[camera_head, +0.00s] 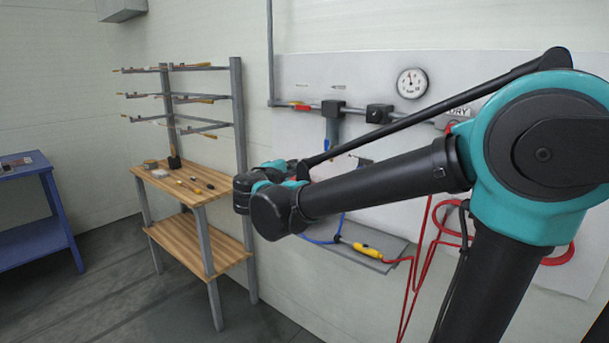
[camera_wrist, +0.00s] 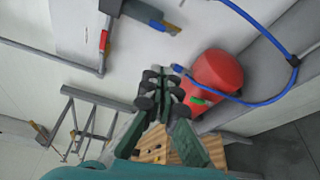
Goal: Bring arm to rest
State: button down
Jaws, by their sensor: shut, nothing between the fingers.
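My arm reaches from the right across the head view, in front of the wall panel. Its wrist end is near the workbench's right side, and my gripper is hidden behind it in that view. In the wrist view my gripper (camera_wrist: 162,80) shows with its dark fingers drawn together and nothing held between them. A red rounded object (camera_wrist: 218,72) is just right of the fingertips in that view; I cannot tell whether it touches them.
A wooden workbench (camera_head: 190,255) with small tools and a rack (camera_head: 237,110) stands left of the arm. A blue table (camera_head: 30,240) is at far left. The wall panel (camera_head: 450,75) carries a gauge (camera_head: 411,83), pipe and red hoses (camera_head: 412,285). Floor between the tables is clear.

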jog(key=s+d+f+m+g, duration=0.4)
jog(key=d+f, duration=0.5)
jog(key=s+d+f+m+g, duration=0.3)
jog(key=d+f, duration=0.6)
jog(key=s+d+f+m+g+y, duration=0.2)
jog(key=s+f+m+y, duration=0.1)
jog(key=s+f, duration=0.5)
jog(key=s+d+f+m+g+y, duration=0.1)
jog(key=s+f+m+g+y, duration=0.1)
jog(key=s+f+m, duration=0.4)
jog(key=s+f+g, duration=0.1)
jog(key=s+f, duration=0.1)
jog(key=s, duration=0.1)
jog(key=shift+s+d+f+m+y, duration=0.25)
jog(key=shift+d+m+y, duration=0.05)
jog(key=shift+d+y, duration=0.1)
